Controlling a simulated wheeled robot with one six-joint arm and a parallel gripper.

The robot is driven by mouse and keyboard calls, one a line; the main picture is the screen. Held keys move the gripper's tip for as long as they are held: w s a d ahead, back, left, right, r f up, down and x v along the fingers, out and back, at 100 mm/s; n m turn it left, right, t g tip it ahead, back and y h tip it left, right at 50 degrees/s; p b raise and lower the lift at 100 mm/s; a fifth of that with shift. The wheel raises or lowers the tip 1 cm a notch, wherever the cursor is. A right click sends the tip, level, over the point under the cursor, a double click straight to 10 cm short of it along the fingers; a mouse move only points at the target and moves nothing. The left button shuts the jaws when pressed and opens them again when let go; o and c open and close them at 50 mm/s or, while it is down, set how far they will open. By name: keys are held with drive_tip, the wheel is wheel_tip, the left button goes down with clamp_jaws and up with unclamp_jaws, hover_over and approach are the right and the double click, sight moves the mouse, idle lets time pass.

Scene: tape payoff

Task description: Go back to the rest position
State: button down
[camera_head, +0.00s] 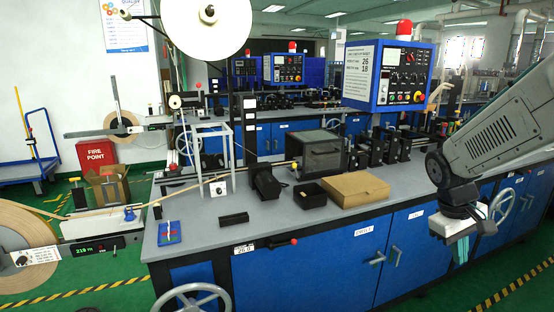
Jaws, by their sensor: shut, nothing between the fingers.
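My arm comes in from the right edge of the view. My gripper (461,252) hangs at its end, pointing down, in front of the workbench's right part. Its fingers are small in view, look greenish and sit close together under the white gripper body. I see nothing held between them. The gripper body and arm hide part of the bench front and a handwheel behind them.
A large tape reel (22,250) stands at left. Green floor (105,272) is clear at front left.

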drive_tip(key=s+a+r+m+t+y, duration=0.1)
drive_tip(key=s+a+r, duration=0.2)
drive_tip(key=s+a, duration=0.5)
drive_tip(key=s+a+r+m+t+y, duration=0.1)
drive_tip(key=s+a+r+y, duration=0.1)
drive_tip(key=s+a+r, duration=0.2)
drive_tip(key=shift+s+a+r+t, duration=0.3)
drive_tip(key=shift+s+a, duration=1.55)
drive_tip(key=shift+s, duration=1.75)
